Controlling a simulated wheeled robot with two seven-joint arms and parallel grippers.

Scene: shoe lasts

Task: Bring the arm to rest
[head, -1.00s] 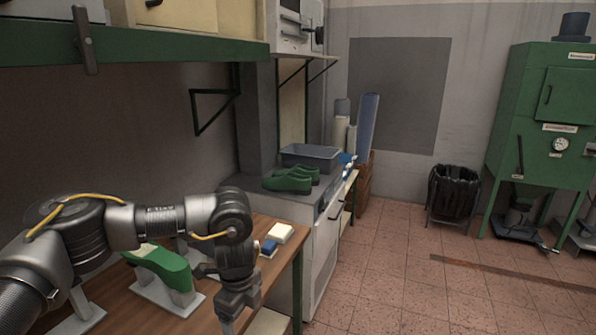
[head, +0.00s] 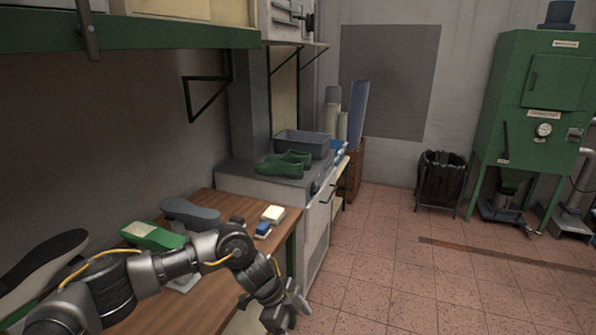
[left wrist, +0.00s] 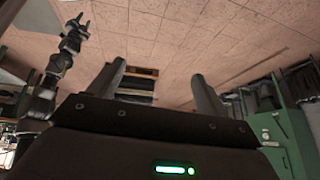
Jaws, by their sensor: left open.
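My left arm reaches in from the left in the head view, over the wooden bench. Its gripper (head: 291,308) is out past the bench's right edge, above the floor. In the left wrist view my left gripper (left wrist: 160,85) has its two fingers wide apart with nothing between them. Another arm, which looks like my right, stands at the left of that view; its gripper (left wrist: 78,22) is too small to read. The head view does not show it.
Green shoes (head: 280,166) and a grey bin (head: 303,144) stand on the cabinet behind. A black waste bin (head: 441,182) and green machine (head: 535,120) stand beyond open tiled floor.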

